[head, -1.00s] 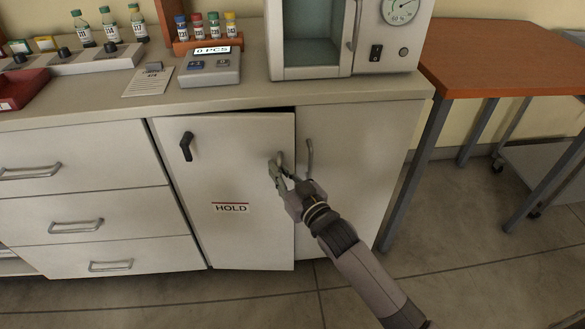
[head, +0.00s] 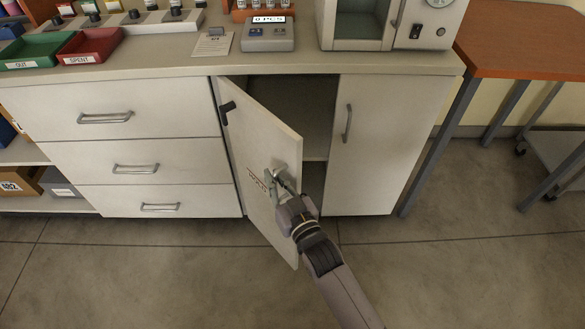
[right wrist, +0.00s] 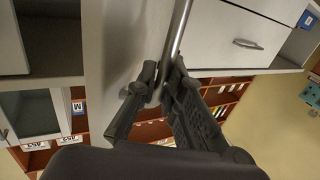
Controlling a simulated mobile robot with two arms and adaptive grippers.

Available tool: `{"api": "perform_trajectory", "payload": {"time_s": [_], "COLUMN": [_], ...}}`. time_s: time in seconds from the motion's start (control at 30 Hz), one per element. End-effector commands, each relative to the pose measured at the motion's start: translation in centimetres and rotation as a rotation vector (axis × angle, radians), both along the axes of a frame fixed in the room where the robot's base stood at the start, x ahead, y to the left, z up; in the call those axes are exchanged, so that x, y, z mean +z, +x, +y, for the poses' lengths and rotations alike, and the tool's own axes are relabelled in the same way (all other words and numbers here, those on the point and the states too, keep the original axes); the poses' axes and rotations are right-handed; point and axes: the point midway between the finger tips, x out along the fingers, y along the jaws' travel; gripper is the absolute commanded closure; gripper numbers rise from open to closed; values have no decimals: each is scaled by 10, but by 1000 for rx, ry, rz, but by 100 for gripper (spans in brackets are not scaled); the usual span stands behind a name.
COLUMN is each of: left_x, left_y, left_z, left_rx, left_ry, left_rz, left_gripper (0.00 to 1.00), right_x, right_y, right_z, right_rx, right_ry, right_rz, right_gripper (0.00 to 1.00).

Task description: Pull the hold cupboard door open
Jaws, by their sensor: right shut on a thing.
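The hold cupboard door (head: 262,150) stands part open in the head view, swung out from its left side. My right gripper (head: 279,177) is at the door's free edge side, shut on the door's handle. In the right wrist view the fingers (right wrist: 160,88) close around the metal bar handle (right wrist: 178,35). The dark cupboard interior (head: 290,105) shows behind the door, with a shelf edge inside. My left gripper is not in view.
Drawers (head: 107,115) with bar handles are left of the door. A closed cupboard door (head: 375,150) is to the right. The counter (head: 180,70) holds trays, a counting device (head: 267,36) and an incubator (head: 357,50). An orange table (head: 525,45) stands right. The floor in front is clear.

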Motion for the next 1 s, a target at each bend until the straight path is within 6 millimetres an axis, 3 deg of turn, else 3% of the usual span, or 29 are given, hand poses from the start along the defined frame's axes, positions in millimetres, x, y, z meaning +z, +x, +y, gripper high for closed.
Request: {"api": "perform_trajectory", "payload": {"time_s": [0.23,0.67,0.7,0.8,1.0], "left_x": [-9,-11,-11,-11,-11], "left_y": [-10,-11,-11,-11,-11], "left_z": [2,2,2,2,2], "left_rx": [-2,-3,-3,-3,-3], "left_ry": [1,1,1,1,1], "left_rz": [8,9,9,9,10], "left_gripper": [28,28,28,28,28], "right_x": [1,0,0,0,0], "right_y": [-9,-9,-9,-9,-9], "right_z": [14,15,15,15,15], "right_rx": [1,1,1,1,1], "right_ry": [0,-1,-1,-1,0], "right_rz": [-1,-2,-2,-2,-1], "right_gripper": [100,100,89,82,82]}}
